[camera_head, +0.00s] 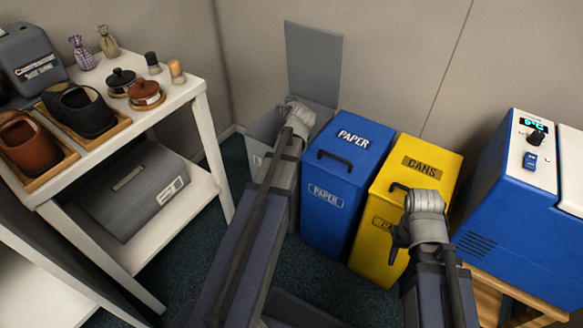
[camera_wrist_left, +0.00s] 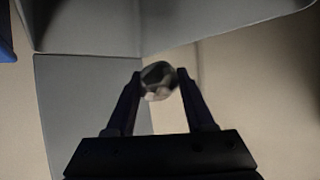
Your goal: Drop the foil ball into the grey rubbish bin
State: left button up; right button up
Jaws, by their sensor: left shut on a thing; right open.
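The grey rubbish bin (camera_head: 262,132) stands at the back, left of the blue bin, with its grey lid (camera_head: 313,58) raised upright against the wall. My left gripper (camera_head: 298,112) is over the bin's opening in the head view. In the left wrist view the foil ball (camera_wrist_left: 158,80), silvery and crumpled, is held between the two fingertips of the left gripper (camera_wrist_left: 160,88). Grey panels of the bin (camera_wrist_left: 90,95) show behind it. The ball is hidden in the head view. My right gripper (camera_head: 425,203) is in front of the yellow bin; its fingertips are hard to see.
A blue PAPER bin (camera_head: 352,195) and a yellow CANS bin (camera_head: 425,162), both closed, stand to the right. A blue cool box (camera_head: 500,225) is at far right. A white shelf (camera_head: 205,150) with pots and a grey box (camera_head: 130,195) is at left.

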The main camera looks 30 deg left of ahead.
pick_arm(q)
jog(key=o, duration=1.4)
jog(key=shift+c, duration=0.2)
jog(key=p+v, duration=0.3)
jog(key=v, duration=0.4)
jog(key=shift+s+d+p, duration=0.3)
jog(key=shift+p, duration=0.1)
jog(key=shift+r, duration=0.1)
